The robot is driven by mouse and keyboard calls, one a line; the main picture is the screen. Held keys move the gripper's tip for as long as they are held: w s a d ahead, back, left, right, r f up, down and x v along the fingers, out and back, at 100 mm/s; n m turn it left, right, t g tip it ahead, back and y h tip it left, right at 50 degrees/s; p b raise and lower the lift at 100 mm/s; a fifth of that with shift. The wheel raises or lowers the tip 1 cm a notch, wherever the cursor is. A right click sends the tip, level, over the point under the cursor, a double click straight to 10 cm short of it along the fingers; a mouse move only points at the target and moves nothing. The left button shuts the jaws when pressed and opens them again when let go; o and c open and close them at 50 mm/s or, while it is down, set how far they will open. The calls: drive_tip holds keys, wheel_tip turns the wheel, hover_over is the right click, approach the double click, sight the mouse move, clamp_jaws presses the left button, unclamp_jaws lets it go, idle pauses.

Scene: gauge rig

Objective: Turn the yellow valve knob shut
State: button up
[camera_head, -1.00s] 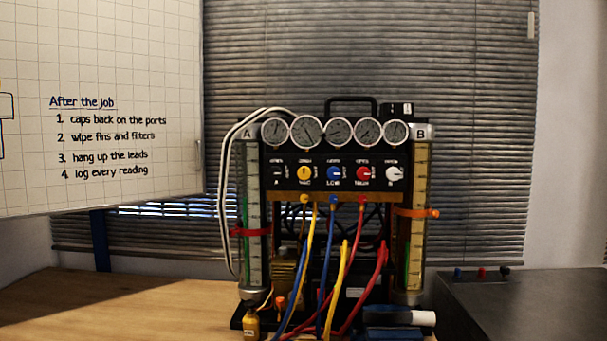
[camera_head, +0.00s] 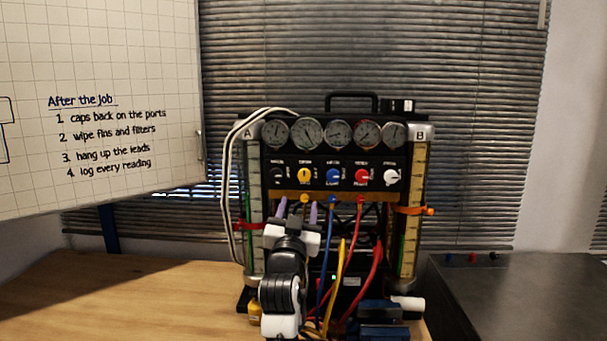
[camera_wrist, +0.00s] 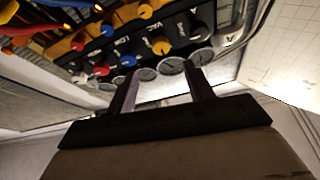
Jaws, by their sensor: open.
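The yellow valve knob (camera_head: 305,176) is on the black panel of the gauge rig, between a black knob at left and a blue knob at right. In the wrist view the yellow knob (camera_wrist: 160,46) shows beyond the fingertips, between their lines. My gripper (camera_head: 298,211) is open and empty, its two fingers pointing up just below the knob in the head view. In the wrist view my gripper (camera_wrist: 161,78) has both fingers apart and not visibly touching the knob. The knob's exact setting is too small to read.
Blue (camera_head: 334,176), red (camera_head: 362,176) and white (camera_head: 391,176) knobs sit close by in the same row, under several gauges (camera_head: 338,134). Yellow, blue and red hoses (camera_head: 377,258) hang from ports below. The wooden table (camera_head: 130,290) is clear at left.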

sight(304, 178)
drive_tip(key=p+x, duration=0.4)
drive_tip(key=x, duration=0.7)
drive_tip(key=shift+s+a, duration=0.1)
drive_tip(key=c, duration=1)
